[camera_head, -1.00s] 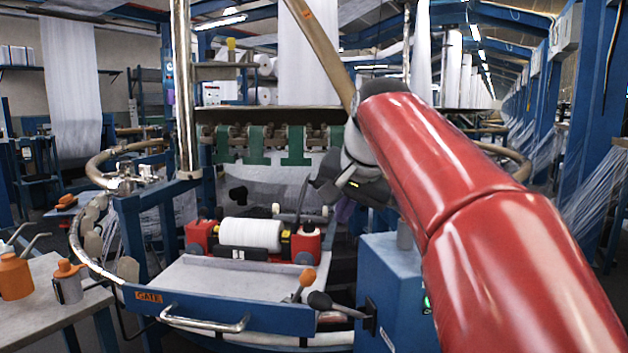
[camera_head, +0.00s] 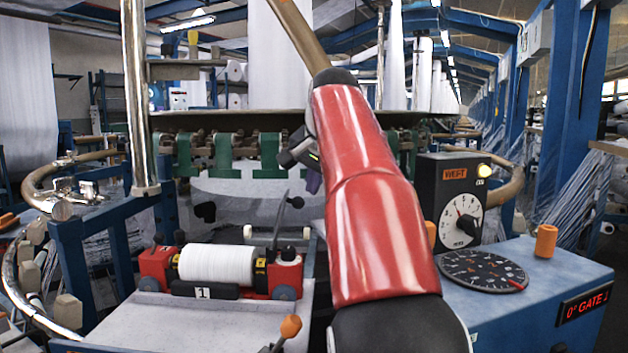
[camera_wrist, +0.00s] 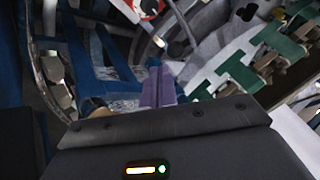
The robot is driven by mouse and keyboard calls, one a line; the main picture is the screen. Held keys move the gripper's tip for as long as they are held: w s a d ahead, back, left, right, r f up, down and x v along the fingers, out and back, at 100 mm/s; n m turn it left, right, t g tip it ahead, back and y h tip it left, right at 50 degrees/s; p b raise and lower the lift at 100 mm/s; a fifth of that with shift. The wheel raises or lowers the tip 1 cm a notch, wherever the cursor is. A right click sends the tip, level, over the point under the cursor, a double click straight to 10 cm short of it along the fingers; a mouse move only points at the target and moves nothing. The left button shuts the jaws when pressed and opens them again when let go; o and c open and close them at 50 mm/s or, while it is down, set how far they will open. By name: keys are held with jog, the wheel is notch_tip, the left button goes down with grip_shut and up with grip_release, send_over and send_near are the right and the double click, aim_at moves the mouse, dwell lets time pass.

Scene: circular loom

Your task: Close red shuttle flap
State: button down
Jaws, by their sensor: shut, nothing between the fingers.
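The red shuttle (camera_head: 287,273) sits left of centre in the head view, on the pale tray behind the gate. Its red end blocks hold a white bobbin (camera_head: 217,264) between them. A dark plate marked 1 (camera_head: 204,291) is on its front side. A thin dark upright piece (camera_head: 279,220) rises behind its right end; I cannot tell whether this is the flap. My gripper (camera_head: 313,182) is above and behind the shuttle's right end, partly hidden by my red arm. Its purple fingers are together and empty in the wrist view (camera_wrist: 158,85).
A blue console at right carries a WEFT box (camera_head: 454,200), a round dial (camera_head: 482,270) and an orange knob (camera_head: 546,241). An orange-tipped lever (camera_head: 290,327) stands in front of the shuttle. A chrome post (camera_head: 137,100) rises at left. Green loom brackets (camera_head: 270,155) line the back.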

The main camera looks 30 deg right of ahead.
jog(key=x, duration=0.5)
jog(key=shift+w+f+b, duration=0.25)
jog(key=shift+f+b, duration=0.1)
jog(key=shift+b, duration=0.05)
jog(key=shift+r, duration=0.1)
